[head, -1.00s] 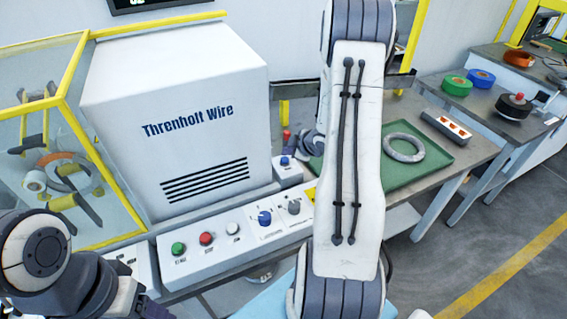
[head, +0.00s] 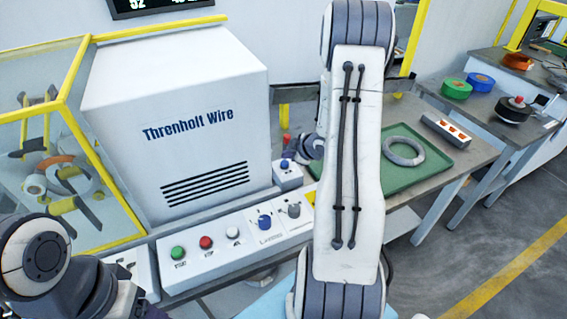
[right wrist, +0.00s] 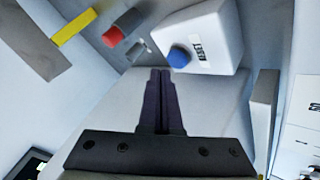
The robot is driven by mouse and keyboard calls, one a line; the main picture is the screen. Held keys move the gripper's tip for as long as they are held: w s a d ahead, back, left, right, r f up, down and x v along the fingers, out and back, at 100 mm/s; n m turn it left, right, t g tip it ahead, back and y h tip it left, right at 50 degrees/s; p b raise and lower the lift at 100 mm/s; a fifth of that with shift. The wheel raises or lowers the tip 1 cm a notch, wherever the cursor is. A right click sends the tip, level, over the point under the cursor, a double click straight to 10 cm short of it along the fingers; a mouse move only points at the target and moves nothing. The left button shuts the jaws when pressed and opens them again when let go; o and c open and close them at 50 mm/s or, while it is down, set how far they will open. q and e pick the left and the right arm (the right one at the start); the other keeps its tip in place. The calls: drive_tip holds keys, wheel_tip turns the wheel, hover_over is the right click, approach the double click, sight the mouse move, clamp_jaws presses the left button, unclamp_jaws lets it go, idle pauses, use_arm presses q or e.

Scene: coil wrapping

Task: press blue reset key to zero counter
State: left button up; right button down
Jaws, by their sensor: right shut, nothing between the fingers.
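The blue key (head: 284,164) sits on top of a small white box (head: 288,179) beside the large white machine housing. In the head view my right gripper (head: 297,150) is small, close to the key and partly hidden by my right arm. My left wrist is at lower left; its fingers are out of frame.
A dark display (head: 163,6) at the top is cut off. The front panel (head: 190,268) carries green, red and white buttons, a blue knob (head: 264,222) and a grey knob. A red-topped part (right wrist: 113,36) stands near the key. A green tray (head: 440,160) holds a grey coil (head: 403,150).

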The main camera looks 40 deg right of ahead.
sight(288, 164)
drive_tip(key=shift+f, duration=0.15)
idle(0.8)
drive_tip(key=shift+f+b, duration=0.25)
drive_tip(key=shift+b, duration=0.1)
drive_tip(key=shift+f+b, duration=0.45)
drive_tip(key=shift+f, duration=0.1)
idle(0.5)
idle(0.3)
drive_tip(key=shift+s+r+p, duration=0.1)
drive_tip(key=shift+r+p, duration=0.8)
drive_tip(key=shift+r, duration=0.05)
drive_tip(key=shift+r, duration=0.1)
wheel_tip(288, 164, up, 5)
drive_tip(key=p, duration=0.4)
drive_tip(key=shift+p, duration=0.3)
